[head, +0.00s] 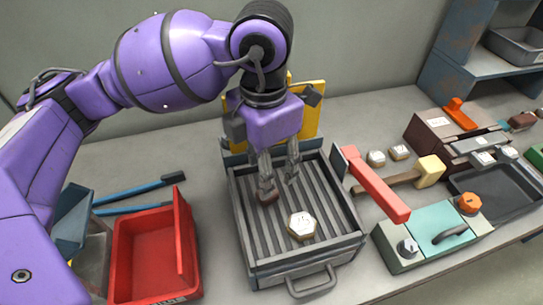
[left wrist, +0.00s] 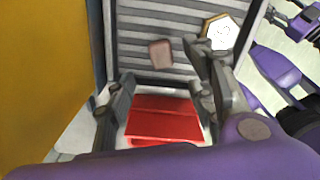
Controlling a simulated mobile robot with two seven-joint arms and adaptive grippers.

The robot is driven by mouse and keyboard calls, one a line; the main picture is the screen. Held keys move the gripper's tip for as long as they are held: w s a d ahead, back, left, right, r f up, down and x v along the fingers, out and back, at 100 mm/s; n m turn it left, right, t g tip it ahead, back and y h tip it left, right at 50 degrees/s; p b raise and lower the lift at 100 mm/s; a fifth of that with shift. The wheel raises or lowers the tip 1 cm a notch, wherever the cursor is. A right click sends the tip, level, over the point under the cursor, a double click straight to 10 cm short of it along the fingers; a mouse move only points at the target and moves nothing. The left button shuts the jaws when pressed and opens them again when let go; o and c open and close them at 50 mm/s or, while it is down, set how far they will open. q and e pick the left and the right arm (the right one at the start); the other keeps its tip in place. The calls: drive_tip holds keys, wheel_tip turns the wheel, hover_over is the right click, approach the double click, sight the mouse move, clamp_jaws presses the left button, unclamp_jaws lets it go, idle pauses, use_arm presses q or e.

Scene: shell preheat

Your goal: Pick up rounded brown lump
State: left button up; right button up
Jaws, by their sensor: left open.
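The rounded brown lump (head: 267,196) lies on the ribbed grey tray (head: 240,222), toward its left side. It also shows in the left wrist view (left wrist: 160,54), apart from the fingers there. My left gripper (head: 279,180) points down over the tray, with its fingers spread and nothing between them. One fingertip is close above the lump in the head view and hides part of it; I cannot tell whether they touch. My right gripper is not seen.
A pale hexagonal piece (head: 302,226) lies on the same tray, to the lump's right. A red bin (head: 125,262) stands left of the tray.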

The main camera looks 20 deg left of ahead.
use_arm(q)
drive_tip(key=shift+w+f, duration=0.1)
drive_tip(key=shift+f, duration=0.4)
drive_tip(key=shift+s+f, duration=0.2)
drive_tip(key=shift+f, duration=0.75)
wheel_tip(320, 180, down, 4)
drive_tip(key=shift+d+r, duration=0.15)
drive_tip(key=shift+r, duration=0.05)
drive_tip(key=shift+f, duration=0.55)
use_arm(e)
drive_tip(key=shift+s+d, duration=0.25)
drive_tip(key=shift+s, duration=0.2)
